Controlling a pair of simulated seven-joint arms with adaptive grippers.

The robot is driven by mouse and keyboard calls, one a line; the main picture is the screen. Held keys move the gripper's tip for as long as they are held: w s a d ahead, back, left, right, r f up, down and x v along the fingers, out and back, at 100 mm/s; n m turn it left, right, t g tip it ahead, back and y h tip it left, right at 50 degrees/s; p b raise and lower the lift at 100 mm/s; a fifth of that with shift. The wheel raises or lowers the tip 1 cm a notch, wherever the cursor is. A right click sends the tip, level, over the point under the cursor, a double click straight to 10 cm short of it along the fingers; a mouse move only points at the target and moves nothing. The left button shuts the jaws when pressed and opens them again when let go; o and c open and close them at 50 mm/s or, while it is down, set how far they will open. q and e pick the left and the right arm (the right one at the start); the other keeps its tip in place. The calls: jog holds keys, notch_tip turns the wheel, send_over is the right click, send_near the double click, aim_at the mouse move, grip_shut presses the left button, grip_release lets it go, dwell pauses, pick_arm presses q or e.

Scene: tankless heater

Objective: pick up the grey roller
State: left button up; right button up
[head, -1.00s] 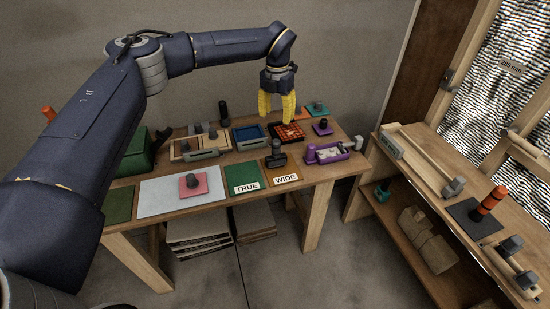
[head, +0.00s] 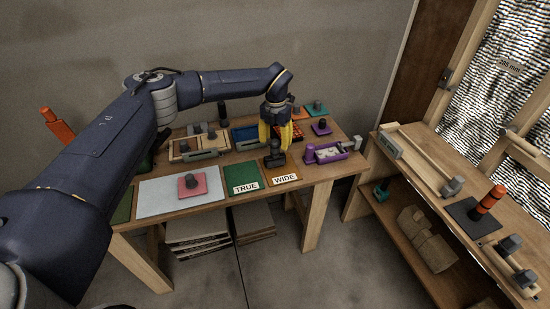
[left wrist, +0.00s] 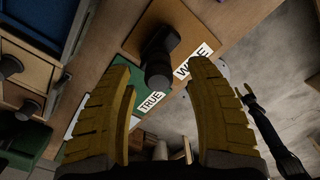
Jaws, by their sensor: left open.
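The dark grey roller (head: 275,157) stands on the brown mat marked WIDE (head: 288,179) near the table's front edge. In the left wrist view the roller (left wrist: 158,68) shows ahead, between the two finger tips and apart from them. My left gripper (head: 276,140) is open and empty, yellow fingers pointing down, just above and behind the roller in the head view. The fingers partly overlap it there, so contact is hard to judge. A small dark arm with prongs, apparently my right gripper (left wrist: 246,93), shows in the left wrist view; its jaws are too small to read.
A green mat marked TRUE (head: 243,173) and a pale sheet with a pink block (head: 193,187) lie to the left. Wooden and blue trays (head: 245,133) stand behind. A second bench (head: 430,150) is at the right.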

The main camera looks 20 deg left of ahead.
aim_at(275, 149)
pick_arm(q)
jog(key=shift+a+f, duration=0.1)
jog(key=shift+f, duration=2.15)
grip_shut()
